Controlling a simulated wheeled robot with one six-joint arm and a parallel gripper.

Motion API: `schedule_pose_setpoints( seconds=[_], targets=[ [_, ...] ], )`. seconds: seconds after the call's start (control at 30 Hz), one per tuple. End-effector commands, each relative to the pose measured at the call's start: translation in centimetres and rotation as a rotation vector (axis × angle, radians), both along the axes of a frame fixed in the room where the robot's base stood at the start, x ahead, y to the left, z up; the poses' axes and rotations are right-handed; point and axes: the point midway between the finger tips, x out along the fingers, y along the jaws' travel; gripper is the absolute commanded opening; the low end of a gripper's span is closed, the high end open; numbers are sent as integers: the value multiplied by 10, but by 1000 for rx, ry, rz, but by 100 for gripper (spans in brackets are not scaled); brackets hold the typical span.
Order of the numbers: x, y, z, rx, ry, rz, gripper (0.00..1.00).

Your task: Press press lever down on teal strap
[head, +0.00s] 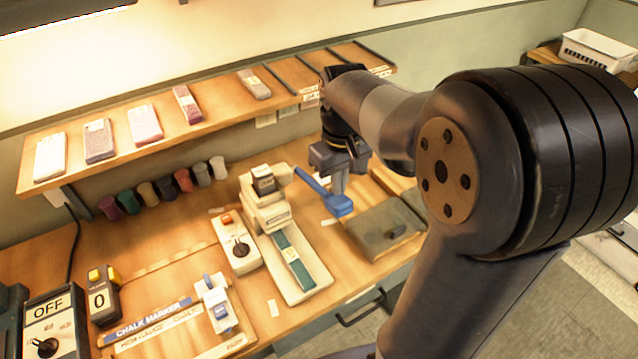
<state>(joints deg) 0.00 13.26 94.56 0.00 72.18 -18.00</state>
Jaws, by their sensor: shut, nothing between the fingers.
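The cream press (265,205) stands on the workbench.
A control box (236,246) with a black knob stands left of the press. A grey flat block (384,228) lies to its right. A shelf (205,118) with several small items runs above. Several colored rolls (163,188) line the back of the bench.

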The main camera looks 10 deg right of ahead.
Motion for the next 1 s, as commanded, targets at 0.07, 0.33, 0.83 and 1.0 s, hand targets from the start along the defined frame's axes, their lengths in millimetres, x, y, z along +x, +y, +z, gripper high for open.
schedule_pose_setpoints(
  seconds=[0.07,0.33,0.83,1.0],
  targets=[
    [0,0,0,0,0,0,0],
    [0,0,-1,0,0,0,0],
    [0,0,-26,0,1,0,0],
    [0,0,-34,0,1,0,0]
  ],
)
